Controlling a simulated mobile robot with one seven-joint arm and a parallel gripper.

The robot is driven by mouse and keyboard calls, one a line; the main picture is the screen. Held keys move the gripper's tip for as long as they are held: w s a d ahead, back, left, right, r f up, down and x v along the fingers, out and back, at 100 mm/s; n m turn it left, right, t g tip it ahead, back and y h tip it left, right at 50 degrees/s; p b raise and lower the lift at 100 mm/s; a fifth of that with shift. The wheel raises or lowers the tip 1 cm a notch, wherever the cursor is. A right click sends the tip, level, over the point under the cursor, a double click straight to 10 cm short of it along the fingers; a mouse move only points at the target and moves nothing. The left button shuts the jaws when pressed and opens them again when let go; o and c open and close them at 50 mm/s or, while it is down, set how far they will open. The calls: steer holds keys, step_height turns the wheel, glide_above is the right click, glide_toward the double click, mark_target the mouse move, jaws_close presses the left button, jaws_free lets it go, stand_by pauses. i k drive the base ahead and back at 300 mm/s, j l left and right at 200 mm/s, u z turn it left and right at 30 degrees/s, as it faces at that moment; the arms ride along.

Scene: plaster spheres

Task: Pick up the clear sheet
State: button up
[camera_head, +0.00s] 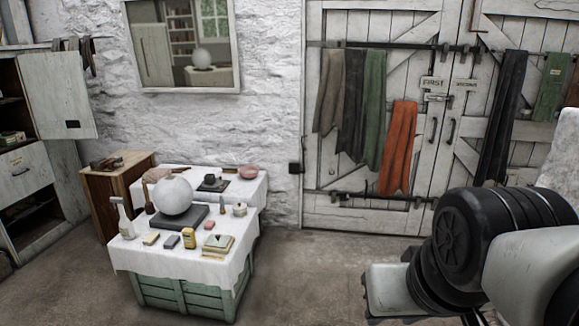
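I cannot make out a clear sheet for certain. A flat, pale square stack (218,244) lies at the front right of the cloth-covered table (150,258); whether a clear sheet is part of it is too small to tell. A large plaster sphere (174,195) rests on a dark square base (181,217) in the middle of the table. Part of my arm fills the lower right, well away from the table. My gripper is not in view.
A spray bottle (122,217), a yellow container (189,238), small blocks and a lidded pot (240,209) crowd the table. A second cloth-covered surface (246,190) stands behind, and a wooden cabinet (115,200) at left. The floor (320,275) right of the table is clear.

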mark_target(222, 241)
steer(key=i+u, duration=0.25)
steer(key=i, duration=0.2)
steer(key=i+l+u, duration=0.1)
steer(key=i+u, duration=0.15)
steer(key=i, duration=0.2)
steer(key=i+l+u, duration=0.25)
steer(key=i, duration=0.15)
steer(key=i+j+u, duration=0.1)
steer(key=i+j, duration=0.15)
steer(key=i, duration=0.15)
steer(key=i+j+u, duration=0.1)
steer(key=i, duration=0.3)
steer(key=i+j+u, duration=0.1)
steer(key=i+j, duration=0.15)
steer(key=i, duration=0.2)
steer(key=i+j+z, duration=0.55)
steer(key=i+z, duration=0.2)
